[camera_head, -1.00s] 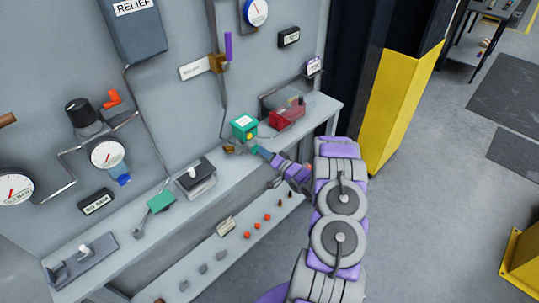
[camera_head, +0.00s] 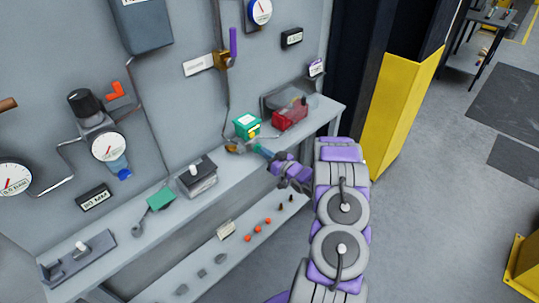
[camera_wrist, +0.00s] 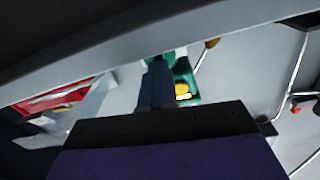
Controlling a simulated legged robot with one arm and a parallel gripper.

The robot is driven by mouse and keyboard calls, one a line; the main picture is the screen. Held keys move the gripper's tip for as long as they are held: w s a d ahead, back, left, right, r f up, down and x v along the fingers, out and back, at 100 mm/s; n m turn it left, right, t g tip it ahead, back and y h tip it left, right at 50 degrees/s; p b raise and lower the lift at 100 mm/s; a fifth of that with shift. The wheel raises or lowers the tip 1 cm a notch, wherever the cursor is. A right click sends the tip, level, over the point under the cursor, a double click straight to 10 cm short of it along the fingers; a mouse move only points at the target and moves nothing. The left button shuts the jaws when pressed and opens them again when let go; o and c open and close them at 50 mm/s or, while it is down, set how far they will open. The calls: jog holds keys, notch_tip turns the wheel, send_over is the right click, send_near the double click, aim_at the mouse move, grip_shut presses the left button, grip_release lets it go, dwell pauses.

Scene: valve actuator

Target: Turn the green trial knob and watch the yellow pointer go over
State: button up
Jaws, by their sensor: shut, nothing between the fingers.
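A green box-shaped unit (camera_head: 246,126) sits on the grey bench against the panel, with a small yellow part (camera_head: 254,133) at its lower front. In the wrist view the green unit (camera_wrist: 187,76) is partly hidden behind my fingers, and the yellow part (camera_wrist: 183,90) shows beside them. I cannot make out a separate knob, or which way the yellow part points. My gripper (camera_head: 262,151) is shut and empty, at the front right of the unit, close to its base. In the wrist view its dark blue fingers (camera_wrist: 155,86) overlap the unit; contact cannot be told.
A red box (camera_head: 290,116) stands right of the green unit. A brass fitting (camera_head: 234,147) lies near its left base. A black box (camera_head: 196,177) and a green-headed item (camera_head: 160,198) are further left.

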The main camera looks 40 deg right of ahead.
jog(key=shift+o, duration=0.7)
jog(key=shift+w+a+f, duration=0.15)
jog(key=shift+w+a, duration=0.1)
jog(key=shift+a, duration=0.15)
jog(key=shift+o, duration=0.8)
jog(key=shift+d+f, duration=0.15)
jog(key=shift+o, duration=0.3)
jog(key=shift+s+d+f, duration=0.2)
jog(key=shift+d+f, duration=0.25)
jog(key=shift+f, duration=0.05)
jog(key=shift+s+f, duration=0.1)
jog(key=shift+f, duration=0.25)
jog(key=shift+s+a, duration=0.3)
jog(key=s+d+b, duration=0.2)
jog(key=s+b, duration=0.1)
jog(key=s, duration=1.4)
jog(key=shift+s+r+b, duration=0.3)
jog(key=shift+r+b, duration=0.1)
jog(key=shift+r, duration=0.05)
